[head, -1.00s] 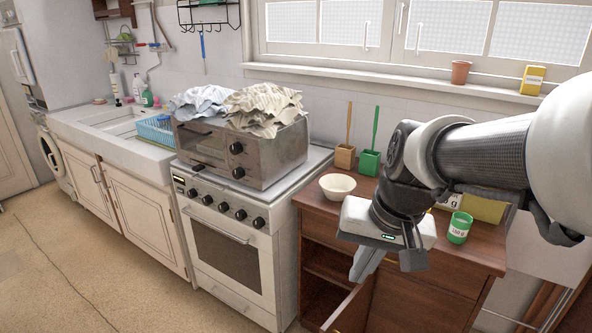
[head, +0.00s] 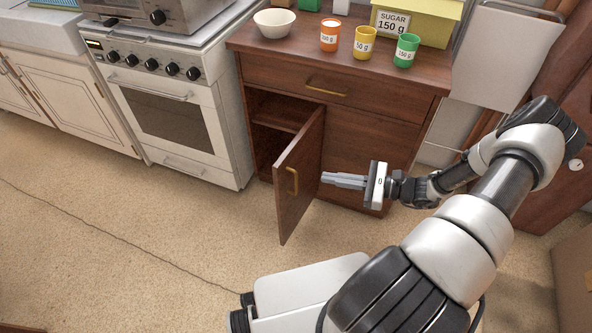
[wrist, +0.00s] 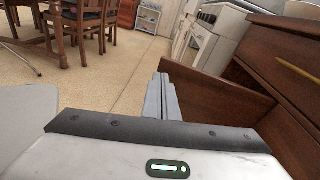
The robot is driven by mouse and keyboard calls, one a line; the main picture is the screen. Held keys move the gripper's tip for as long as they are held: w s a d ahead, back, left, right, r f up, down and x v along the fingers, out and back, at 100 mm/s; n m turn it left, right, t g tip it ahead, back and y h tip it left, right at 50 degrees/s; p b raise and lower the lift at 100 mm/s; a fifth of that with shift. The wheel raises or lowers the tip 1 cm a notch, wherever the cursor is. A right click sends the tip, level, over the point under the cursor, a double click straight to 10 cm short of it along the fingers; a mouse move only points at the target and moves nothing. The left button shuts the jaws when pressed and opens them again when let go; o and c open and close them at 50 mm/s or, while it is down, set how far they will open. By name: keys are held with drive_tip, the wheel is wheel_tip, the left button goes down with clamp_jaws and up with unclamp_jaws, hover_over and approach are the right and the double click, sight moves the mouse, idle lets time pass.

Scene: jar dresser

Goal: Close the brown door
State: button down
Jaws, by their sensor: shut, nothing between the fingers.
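The brown door (head: 300,176) of the wooden dresser (head: 370,150) stands open in the head view, swung out toward the room. It has a brass handle (head: 292,181) on its outer face. The dark opening (head: 272,135) with a shelf shows to its left. My gripper (head: 324,179) is shut and empty, pointing left, its tips close to the right side of the door panel. I cannot tell whether they touch it. In the wrist view my fingers (wrist: 161,98) point forward beside the brown door (wrist: 216,110), which is at their right.
A white stove (head: 170,110) stands left of the dresser. On the dresser top are a white bowl (head: 274,23), orange, yellow and green jars (head: 406,50) and a sugar box (head: 415,22). In the wrist view, chairs (wrist: 85,22) stand far off.

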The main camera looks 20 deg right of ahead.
wheel_tip(320, 180, down, 4)
drive_tip(key=d+m+t, duration=0.1)
drive_tip(key=m+t, duration=0.2)
drive_tip(key=m+t+h+b, duration=0.1)
drive_tip(key=b, duration=0.2)
approach(286, 163)
drive_tip(key=x, duration=0.5)
drive_tip(key=shift+s, duration=0.1)
drive_tip(key=shift+x, duration=0.8)
drive_tip(key=shift+r, duration=0.15)
drive_tip(key=shift+a, duration=0.1)
